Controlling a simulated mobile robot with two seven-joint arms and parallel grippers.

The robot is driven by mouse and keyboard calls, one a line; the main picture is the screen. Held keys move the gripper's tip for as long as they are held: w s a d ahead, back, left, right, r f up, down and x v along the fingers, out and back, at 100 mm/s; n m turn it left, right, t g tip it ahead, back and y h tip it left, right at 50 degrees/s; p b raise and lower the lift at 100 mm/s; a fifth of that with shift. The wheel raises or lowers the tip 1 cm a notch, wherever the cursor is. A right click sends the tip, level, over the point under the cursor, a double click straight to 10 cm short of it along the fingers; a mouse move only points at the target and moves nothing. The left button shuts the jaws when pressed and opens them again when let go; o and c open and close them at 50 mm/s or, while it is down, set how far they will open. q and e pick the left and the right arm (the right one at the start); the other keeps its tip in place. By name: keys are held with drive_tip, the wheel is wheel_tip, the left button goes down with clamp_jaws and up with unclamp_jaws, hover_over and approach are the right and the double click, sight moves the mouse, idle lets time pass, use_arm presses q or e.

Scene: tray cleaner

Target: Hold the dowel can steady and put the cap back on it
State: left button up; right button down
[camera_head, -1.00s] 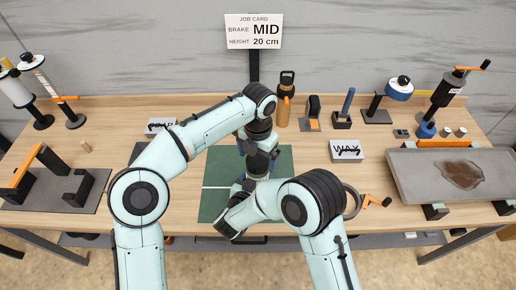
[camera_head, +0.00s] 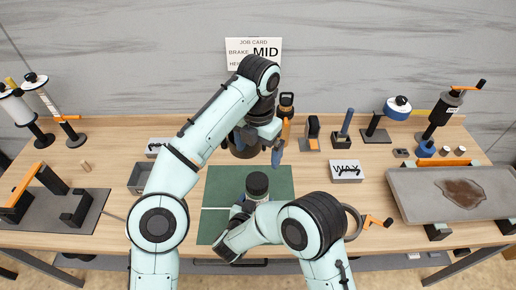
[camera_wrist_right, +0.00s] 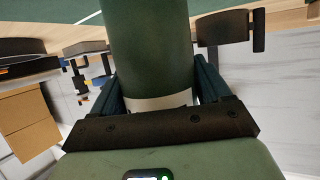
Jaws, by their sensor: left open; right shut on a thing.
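The dowel can (camera_head: 256,198) stands on the green mat (camera_head: 220,190), in the middle of the bench. A dark cap (camera_head: 257,182) shows on its top; I cannot tell how tightly it is seated. My right gripper (camera_head: 243,207) is shut on the can from the near side. In the right wrist view the green can body (camera_wrist_right: 150,45) lies between the blue fingers, with a pale band at its lower part. My left gripper (camera_head: 262,146) is open and empty, above and behind the can, apart from the cap.
A grey tray (camera_head: 410,190) with a brown stain is at right. The WAX box (camera_head: 346,172) and an orange-handled tool (camera_head: 376,221) are right of the mat. A grey open bin (camera_head: 140,178) and a dark fixture (camera_head: 45,215) are at left. The mat's left part is clear.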

unclamp_jaws()
use_arm(q)
drive_tip(key=f+b, duration=0.1)
drive_tip(key=f, duration=0.2)
drive_tip(key=shift+s+b, duration=0.4)
use_arm(e)
drive_tip(key=v, duration=1.3)
drive_tip(key=shift+s+a, duration=0.15)
drive_tip(key=shift+a, duration=0.05)
drive_tip(key=shift+r, duration=0.1)
